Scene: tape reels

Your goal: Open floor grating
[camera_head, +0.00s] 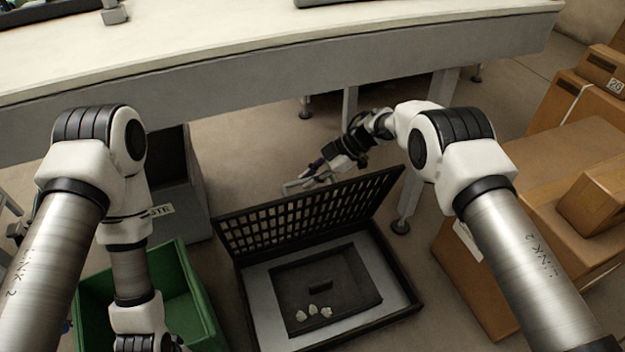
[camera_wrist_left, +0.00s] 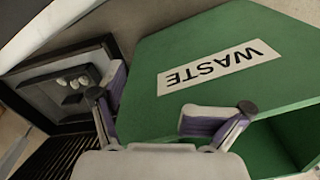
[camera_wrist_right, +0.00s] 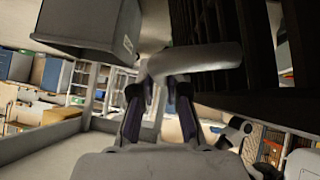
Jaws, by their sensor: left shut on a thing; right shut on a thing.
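The floor grating (camera_head: 305,212), a black lattice panel, is tilted up on its hinged side over a square pit frame (camera_head: 405,298). My right gripper (camera_head: 316,176) is behind the raised panel, shut on its pale grey handle (camera_head: 292,184). The handle (camera_wrist_right: 195,60) crosses between the fingers in the right wrist view. The pit holds a dark recess (camera_head: 335,300) with a few pale lumps (camera_head: 314,310) and a small dark block (camera_head: 320,287). My left gripper (camera_wrist_left: 168,105) is at the green waste bin (camera_wrist_left: 150,62) and shut on its wall, though the exact contact is unclear.
A long white table (camera_head: 250,45) spans the back, its legs near the grating. Cardboard boxes (camera_head: 570,150) stand at the right. A grey bin (camera_head: 185,200) stands behind the green bin at the left. Bare floor lies under the table.

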